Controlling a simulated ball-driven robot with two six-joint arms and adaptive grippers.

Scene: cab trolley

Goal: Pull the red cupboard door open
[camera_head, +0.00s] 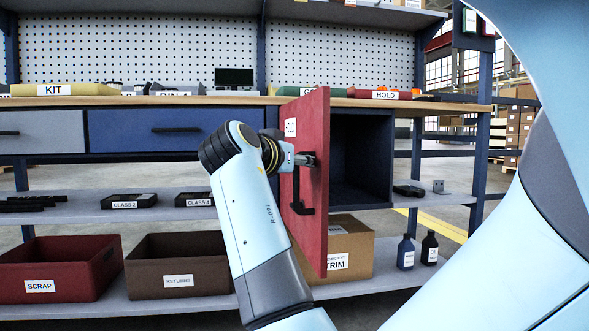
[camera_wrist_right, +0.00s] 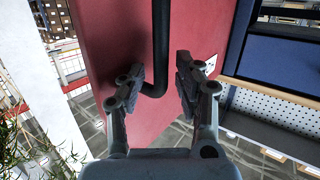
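The red cupboard door (camera_head: 313,235) stands swung out from the cupboard (camera_head: 372,150), roughly square to its front. The dark inside of the cupboard shows to the right of it. The door's black handle (camera_head: 297,195) is on the face toward my arm. My right gripper (camera_head: 306,159) is at the upper part of the handle. In the right wrist view, the handle (camera_wrist_right: 160,45) runs between the two spread fingers of my gripper (camera_wrist_right: 160,72), with a gap to the fingers, and its bent end passes behind the left finger. My left gripper is not in view.
The bench top (camera_head: 455,104) runs above the cupboard. A blue drawer (camera_head: 165,130) is to the left. A cardboard box (camera_head: 350,245) stands on the lower shelf behind the door. Two dark bottles (camera_head: 406,252) stand to its right. A red bin (camera_head: 60,268) and a brown bin (camera_head: 178,262) are at left.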

